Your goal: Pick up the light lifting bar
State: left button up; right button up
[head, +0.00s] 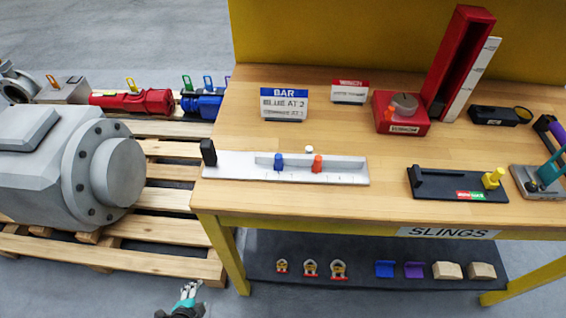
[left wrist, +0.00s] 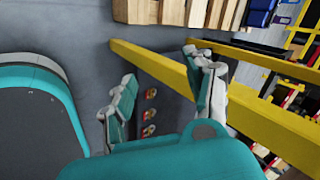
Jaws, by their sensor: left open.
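A light grey bar (head: 340,162) lies along a long white ruled base (head: 235,170) near the table's front edge. A blue piece (head: 278,162) and a red piece (head: 317,164) sit on it, with a small white knob behind them. A black upright block (head: 208,152) stands at the base's left end. My left gripper (head: 187,292) is low at the bottom of the head view, in front of and below the table, well apart from the bar. In the left wrist view its fingers (left wrist: 162,95) are spread and empty. The bar cannot be made out there. My right gripper is out of view.
The wooden table (head: 350,205) has a sign reading "BAR BLUE AT 2" (head: 284,103). A black holder (head: 450,185) and a red stand (head: 400,112) are to the right. Shackles (head: 311,268) lie on the lower shelf. Pallets with a large grey actuator (head: 50,150) stand left.

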pick_arm(q)
jog(key=w+a+r+m+t, duration=0.1)
jog(key=w+r+m+t, duration=0.1)
jog(key=w+r+m, duration=0.45)
jog(key=w+a+r+m+t, duration=0.1)
jog(key=w+a+r+t, duration=0.15)
jog(key=r, duration=0.75)
jog(key=m+t, duration=0.5)
jog(key=m, duration=0.4)
send_near(205, 150)
jog(key=a+f, duration=0.6)
jog(key=a, duration=0.3)
jog(key=d+r+m, duration=0.1)
jog(key=d, duration=0.1)
jog(key=d+r+m, duration=0.2)
jog(key=d, duration=0.1)
jog(key=d+r+m+t, duration=0.1)
jog(key=d+r+m, duration=0.1)
jog(key=d, duration=0.1)
jog(key=shift+d+r+m, duration=0.1)
jog(key=shift+d+m, duration=0.15)
jog(key=w, duration=0.5)
jog(key=shift+w+r, duration=0.15)
jog(key=shift+w, duration=0.25)
jog(key=shift+w+f, duration=0.15)
jog(key=shift+w, duration=1.35)
jog(key=shift+w+f, duration=0.15)
jog(key=shift+w, duration=1.4)
jog(key=shift+s, duration=0.1)
jog(key=shift+c, duration=0.3)
